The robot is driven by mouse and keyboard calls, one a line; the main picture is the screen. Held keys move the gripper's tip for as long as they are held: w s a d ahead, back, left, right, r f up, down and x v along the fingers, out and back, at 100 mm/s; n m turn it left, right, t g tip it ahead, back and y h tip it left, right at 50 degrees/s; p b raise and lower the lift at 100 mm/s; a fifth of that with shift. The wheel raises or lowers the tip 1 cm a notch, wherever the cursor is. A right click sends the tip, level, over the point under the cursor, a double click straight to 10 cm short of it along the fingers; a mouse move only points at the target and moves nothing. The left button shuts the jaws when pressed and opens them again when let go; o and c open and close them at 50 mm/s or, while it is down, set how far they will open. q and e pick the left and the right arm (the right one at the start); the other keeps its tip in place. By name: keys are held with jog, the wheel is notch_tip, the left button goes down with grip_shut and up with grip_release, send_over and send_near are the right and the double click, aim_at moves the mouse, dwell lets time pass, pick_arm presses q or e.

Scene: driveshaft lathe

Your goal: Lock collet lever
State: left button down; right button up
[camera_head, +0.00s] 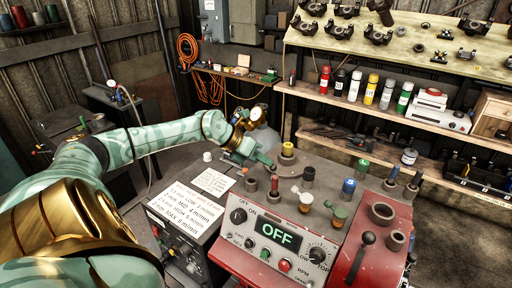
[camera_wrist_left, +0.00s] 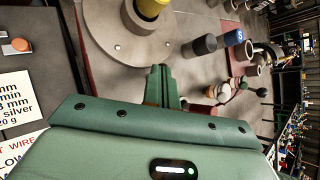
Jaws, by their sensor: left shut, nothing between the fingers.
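The machine is a red and grey lathe with a control panel (camera_head: 278,240) whose display reads OFF. A black-knobbed lever (camera_head: 362,252) stands on the red housing at the right; I cannot tell for sure that it is the collet lever. A short post with a red handle (camera_head: 274,185) stands at the panel's back left. My left gripper (camera_head: 267,164) is over the back left of the machine top, near that post. Its fingers also show in the left wrist view (camera_wrist_left: 161,82), shut and empty, apart from the black-knobbed lever. My right gripper is out of view.
A yellow-topped post (camera_head: 287,150) stands just beyond the left gripper. Several coloured knobs and cylinders, including a blue-topped one (camera_head: 348,187), crowd the machine top. A printed sheet (camera_head: 188,208) lies at the left. A shelf (camera_head: 400,105) with bottles runs behind.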

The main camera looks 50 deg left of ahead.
pick_arm(q)
jog(key=shift+w, duration=0.35)
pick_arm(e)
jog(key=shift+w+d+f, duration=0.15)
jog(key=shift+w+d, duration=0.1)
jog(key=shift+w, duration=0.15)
pick_arm(q)
jog(key=shift+s+r, duration=0.1)
jog(key=shift+r, duration=0.1)
jog(key=shift+r+p, duration=0.35)
jog(key=shift+r, duration=0.25)
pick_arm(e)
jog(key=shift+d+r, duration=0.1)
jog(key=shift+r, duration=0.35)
